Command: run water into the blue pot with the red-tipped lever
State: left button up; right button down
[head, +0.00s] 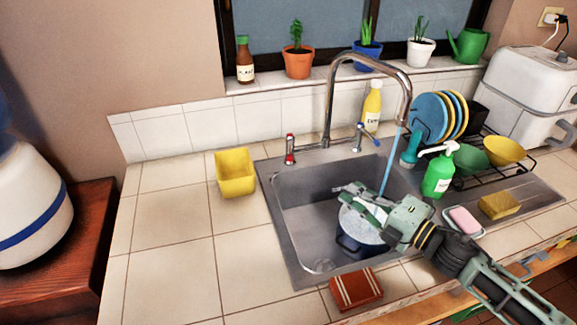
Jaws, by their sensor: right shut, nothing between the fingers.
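A blue pot (350,245) with a pale inside stands in the sink. The red-tipped lever (290,149) stands upright at the left of the tap (331,100). A blue-tipped lever (362,137) is at the right of the tap, its handle slanting. A thin blue stream of water (391,163) falls from the spout; its lower end passes behind my right gripper, so where it lands is hidden. My right gripper (352,193) is shut and empty over the pot, hiding part of its rim. I cannot tell whether it touches the pot. My left gripper is out of view.
A yellow container (235,173) stands left of the sink (283,232). A red-brown block (356,289) lies at the front edge. A green soap bottle (438,175), pink soap (464,220), a sponge (499,205) and a dish rack crowd the right.

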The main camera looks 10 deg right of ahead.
aim_at(290, 139)
jog(key=k+l, duration=0.9)
jog(key=k, duration=0.1)
